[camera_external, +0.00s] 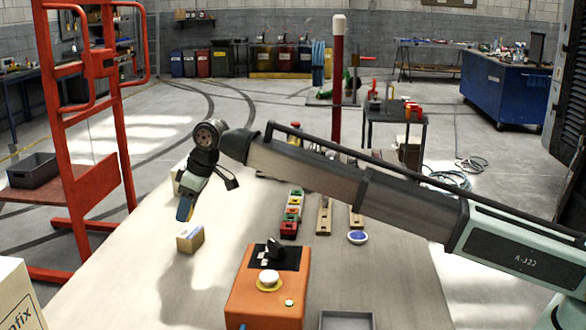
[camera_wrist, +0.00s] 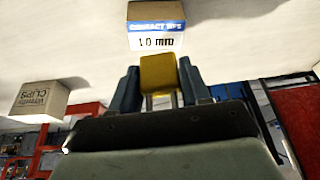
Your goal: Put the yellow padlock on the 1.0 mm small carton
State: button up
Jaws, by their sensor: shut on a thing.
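The yellow padlock (camera_wrist: 158,72) sits between the two blue fingers of my gripper (camera_wrist: 158,78) in the wrist view, its shackle toward the palm. My gripper is shut on it. The small carton (camera_wrist: 156,42), blue and white and marked with what reads as 1.0 mm, is just beyond the padlock in the wrist view. In the external view, my gripper (camera_external: 186,206) is above the table, and the small brown carton (camera_external: 190,239) stands just below its fingertips. The padlock cannot be made out in the external view. I cannot tell whether padlock and carton touch.
An orange control box (camera_external: 268,292) with a white button, a grey tray (camera_external: 346,320) and a row of coloured blocks (camera_external: 291,214) are on the table (camera_external: 140,270). The table left of the carton is clear.

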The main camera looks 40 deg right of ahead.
aim_at(189, 217)
jog(key=shift+f, duration=1.65)
jog(key=shift+f, duration=0.1)
jog(key=o, duration=1.1)
jog(key=v, duration=1.2)
